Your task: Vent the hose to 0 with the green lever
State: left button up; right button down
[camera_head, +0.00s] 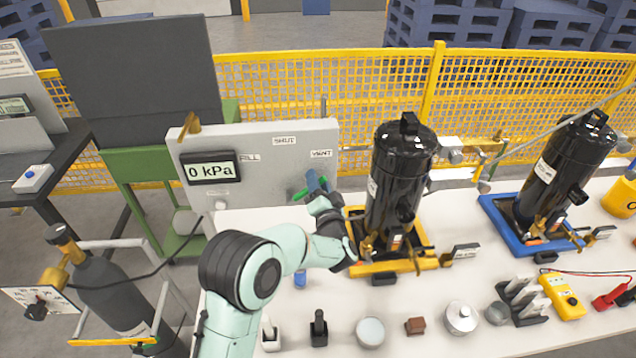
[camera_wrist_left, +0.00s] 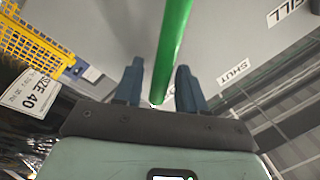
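The grey panel (camera_head: 262,180) carries FILL, SHUT and VENT labels and a display (camera_head: 211,172) reading 0 kPa. The green lever (camera_head: 301,194) is on its right side, below the VENT label (camera_head: 321,153), mostly hidden by my gripper. My left gripper (camera_head: 318,183) is at the lever. In the left wrist view the green lever (camera_wrist_left: 174,40) runs between the two blue-grey fingers of the gripper (camera_wrist_left: 160,82), with a gap visible on each side, so the gripper looks open around it. My right gripper is not in view.
A black compressor (camera_head: 397,185) in a yellow tray (camera_head: 385,266) stands just right of my gripper. Another compressor (camera_head: 560,170) sits in a blue tray further right. Small parts line the table's front. A yellow mesh fence (camera_head: 340,85) runs behind. A grey cylinder (camera_head: 110,285) stands left.

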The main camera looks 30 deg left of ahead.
pick_arm(q)
jog(key=b+v, duration=0.3)
jog(key=v, duration=1)
jog(key=shift+s, duration=0.2)
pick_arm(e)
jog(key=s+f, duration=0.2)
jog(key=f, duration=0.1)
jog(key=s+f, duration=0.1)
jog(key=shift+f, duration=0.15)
pick_arm(q)
jog(key=shift+d, duration=0.1)
